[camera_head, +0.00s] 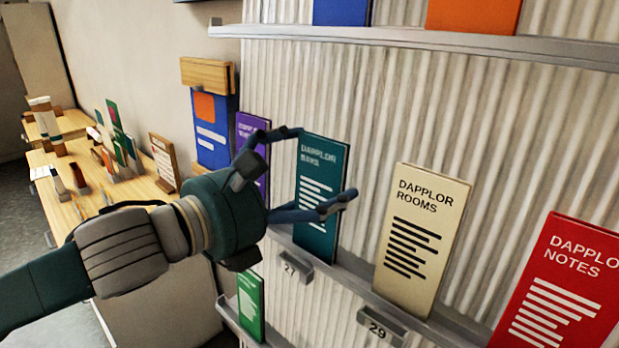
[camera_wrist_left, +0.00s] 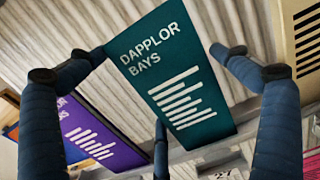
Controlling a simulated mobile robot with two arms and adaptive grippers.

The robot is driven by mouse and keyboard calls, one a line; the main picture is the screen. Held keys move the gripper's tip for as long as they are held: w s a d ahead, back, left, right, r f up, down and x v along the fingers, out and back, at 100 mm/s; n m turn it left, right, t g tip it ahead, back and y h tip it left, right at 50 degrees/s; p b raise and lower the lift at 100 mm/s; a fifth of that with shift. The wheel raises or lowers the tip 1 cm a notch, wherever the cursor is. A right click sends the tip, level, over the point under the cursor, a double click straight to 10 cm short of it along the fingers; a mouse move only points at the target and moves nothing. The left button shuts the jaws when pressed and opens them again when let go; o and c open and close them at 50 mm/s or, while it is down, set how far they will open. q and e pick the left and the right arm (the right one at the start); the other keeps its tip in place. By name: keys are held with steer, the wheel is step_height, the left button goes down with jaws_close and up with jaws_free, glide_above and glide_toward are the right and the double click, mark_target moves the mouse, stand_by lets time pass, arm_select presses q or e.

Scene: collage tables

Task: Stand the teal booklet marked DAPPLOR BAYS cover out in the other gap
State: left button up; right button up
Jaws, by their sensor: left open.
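The teal booklet marked DAPPLOR BAYS (camera_head: 318,168) stands upright, cover out, on the middle shelf ledge (camera_head: 345,268) above a tag reading 27 (camera_head: 293,267). My left gripper (camera_head: 324,164) is open in front of it, its fingers spread toward the booklet's two sides. In the left wrist view the teal cover (camera_wrist_left: 170,75) shows between the spread fingers, and I see no clear grip on it. Part of its left side and lower cover is hidden by the gripper in the head view. My right gripper is not in view.
A purple booklet (camera_head: 245,128) stands close left of the teal one. A cream DAPPLOR ROOMS booklet (camera_head: 422,235) and a red DAPPLOR NOTES booklet (camera_head: 560,290) stand to the right. Bare ledge shows between neighbours. An upper shelf (camera_head: 430,43) overhangs; a wooden table (camera_head: 75,190) is at left.

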arm_select(q)
steer(key=shift+s+a, duration=0.2)
steer(key=shift+a, duration=0.1)
steer(key=v, duration=0.6)
steer(key=shift+s+a, duration=0.25)
steer(key=shift+s, duration=0.1)
